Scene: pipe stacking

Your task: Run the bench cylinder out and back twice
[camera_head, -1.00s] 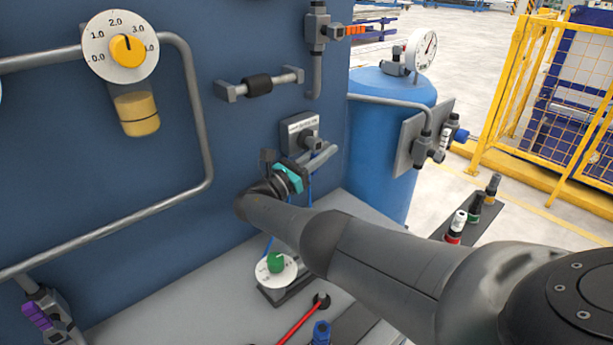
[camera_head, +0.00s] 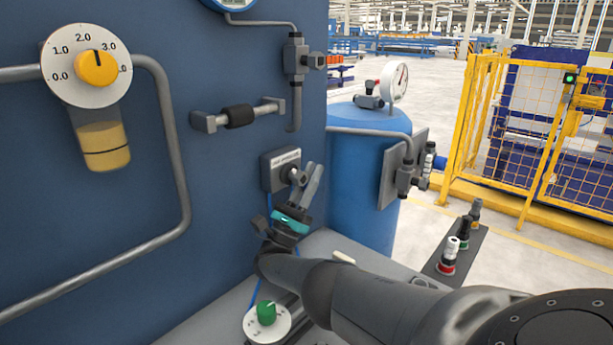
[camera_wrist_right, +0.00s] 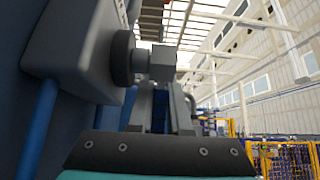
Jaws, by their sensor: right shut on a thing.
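A grey switch box (camera_head: 275,175) with a white label, too small to read for sure, is fixed to the blue panel. My right gripper (camera_head: 306,177) comes up from below at the box's right side. In the right wrist view, its two grey fingers (camera_wrist_right: 161,98) are shut on a grey block-shaped handle (camera_wrist_right: 164,62). That handle sits on a round black collar (camera_wrist_right: 123,58) on the box. Blue tubes run down from the box. I cannot make out the bench cylinder; my right arm hides much of the bench. My left gripper is not in view.
A blue tank (camera_head: 362,165) with a gauge (camera_head: 394,83) stands right of the panel. A plate with several fittings (camera_head: 456,255) is at the right. A yellow fence (camera_head: 530,130) stands beyond.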

